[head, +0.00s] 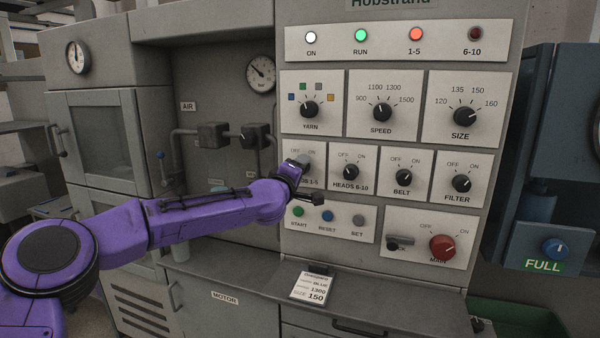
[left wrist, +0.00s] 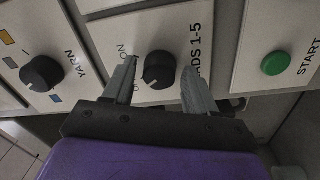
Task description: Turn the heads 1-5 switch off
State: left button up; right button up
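The heads 1-5 switch is a black round knob (left wrist: 159,70) on a pale panel in the left wrist view. My left gripper (left wrist: 160,68) is open, with one finger on each side of this knob and a gap visible on both sides. I cannot tell how deep the fingers reach or clearly read the knob's pointer. In the head view my left gripper (head: 300,162) is in front of the heads 1-5 panel and hides the knob; part of its label shows. The 1-5 lamp (head: 415,34) glows orange-red. My right gripper is not in view.
The HEADS 6-10 knob (head: 351,172) is close on the right, the YARN knob (head: 309,109) above. START (head: 298,211), RESET and SET buttons sit below. The red main switch (head: 442,248) is lower right. A job card (head: 313,287) lies on the ledge.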

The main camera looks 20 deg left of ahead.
pick_arm(q)
jog(key=s+b, duration=0.3)
jog(key=s, duration=0.7)
jog(key=shift+s+a+f+b, duration=0.25)
jog(key=shift+s+a+b, duration=0.05)
jog(key=shift+a+b, duration=0.05)
